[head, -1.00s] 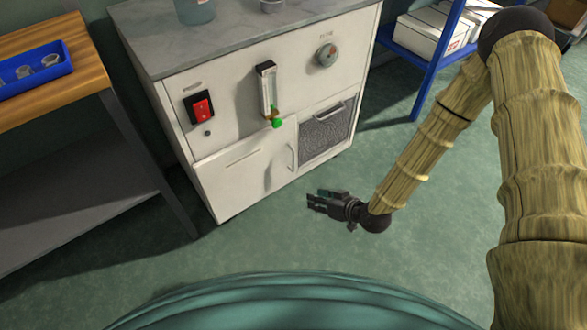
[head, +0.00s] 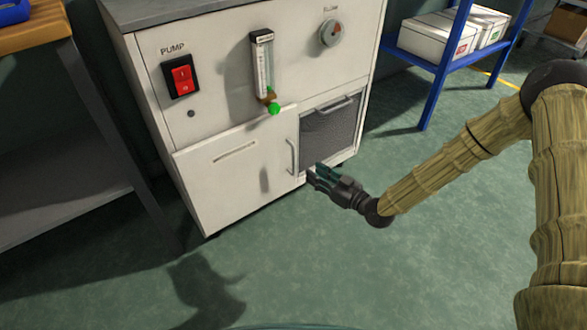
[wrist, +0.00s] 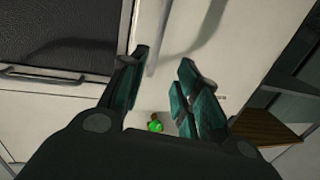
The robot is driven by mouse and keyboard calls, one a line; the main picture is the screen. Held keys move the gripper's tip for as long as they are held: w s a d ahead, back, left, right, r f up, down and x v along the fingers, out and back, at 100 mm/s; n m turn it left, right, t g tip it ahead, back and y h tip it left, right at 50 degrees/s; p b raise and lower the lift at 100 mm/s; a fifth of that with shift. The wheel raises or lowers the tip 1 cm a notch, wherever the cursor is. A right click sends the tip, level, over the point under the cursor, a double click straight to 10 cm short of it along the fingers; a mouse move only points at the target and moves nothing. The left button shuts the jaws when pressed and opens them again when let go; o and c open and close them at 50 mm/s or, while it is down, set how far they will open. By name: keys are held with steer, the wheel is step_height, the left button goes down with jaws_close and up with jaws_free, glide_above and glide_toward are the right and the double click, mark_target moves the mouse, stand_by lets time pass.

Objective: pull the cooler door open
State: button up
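The cooler door (head: 225,175) is a white panel low on the front of the white cabinet and looks shut. Its upright handle (head: 291,156) is a thin bar near the door's right edge. In the wrist view the door (wrist: 210,35) fills the upper middle, and the handle (wrist: 153,58) runs down toward the gap between my fingers. My gripper (head: 313,174) is just right of and below the handle in the head view. In the wrist view my gripper (wrist: 163,62) has its fingers spread apart. I cannot tell whether a finger touches the handle.
A dark mesh panel (head: 331,126) with its own handle sits right of the door. A red pump switch (head: 181,76), a flow tube (head: 263,65) with a green knob, and a dial (head: 331,33) are above. A blue shelf (head: 438,70) stands right. The green floor in front is clear.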

steer(key=b, duration=0.5)
glide_above(293, 172)
steer(key=shift+w+f, duration=0.15)
steer(key=shift+w, duration=0.15)
jaws_close()
